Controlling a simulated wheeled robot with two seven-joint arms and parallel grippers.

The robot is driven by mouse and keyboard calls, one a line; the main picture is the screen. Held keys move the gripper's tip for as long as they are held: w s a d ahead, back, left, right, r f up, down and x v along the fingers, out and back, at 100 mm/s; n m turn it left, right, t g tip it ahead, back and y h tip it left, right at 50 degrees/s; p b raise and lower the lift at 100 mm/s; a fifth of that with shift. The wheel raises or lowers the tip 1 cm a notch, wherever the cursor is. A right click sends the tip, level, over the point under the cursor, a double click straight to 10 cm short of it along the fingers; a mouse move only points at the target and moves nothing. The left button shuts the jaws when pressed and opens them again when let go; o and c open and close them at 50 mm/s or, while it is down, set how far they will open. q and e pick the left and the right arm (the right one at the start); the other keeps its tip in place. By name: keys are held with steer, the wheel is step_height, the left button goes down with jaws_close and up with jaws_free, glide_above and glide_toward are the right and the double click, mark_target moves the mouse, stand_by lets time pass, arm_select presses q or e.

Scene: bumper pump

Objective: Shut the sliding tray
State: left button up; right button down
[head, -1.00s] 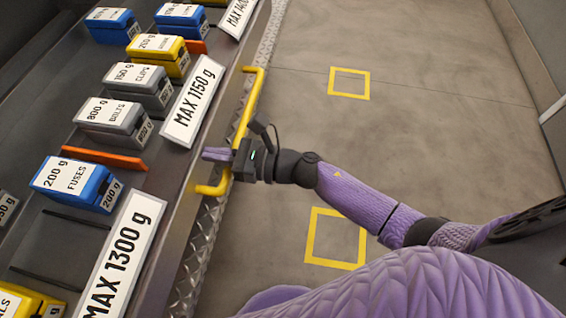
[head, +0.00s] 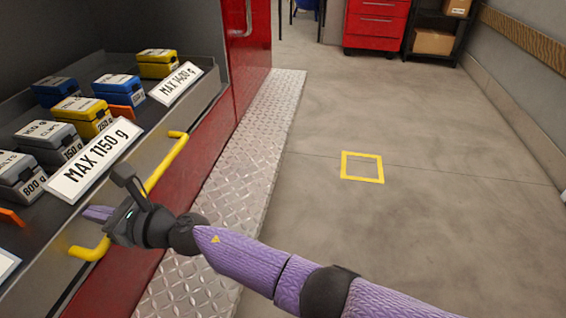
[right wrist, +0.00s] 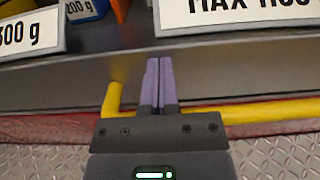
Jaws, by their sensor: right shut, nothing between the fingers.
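The sliding tray (head: 196,120) is a grey drawer on the left in the head view, with a yellow bar handle (head: 166,163) along its front. Its front face also shows in the right wrist view (right wrist: 245,63), with the yellow handle (right wrist: 270,111) crossing below. My right gripper (head: 97,213) is shut and empty, near the handle's near end. Its purple fingers (right wrist: 159,80) reach across the handle line toward the tray front. Whether the tips touch the front cannot be told. My left gripper is not in view.
Blue, yellow and grey weight boxes (head: 89,115) stand in the tray behind weight-limit labels (head: 93,161). Below the tray are a red panel (head: 205,145) and a diamond-plate step (head: 222,205). Open floor lies right, with a yellow square (head: 362,167). A red cabinet (head: 376,25) stands far back.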

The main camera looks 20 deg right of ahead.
steer(key=shift+b+x, duration=0.5)
steer(key=shift+x, duration=0.4)
steer(key=shift+r, duration=0.25)
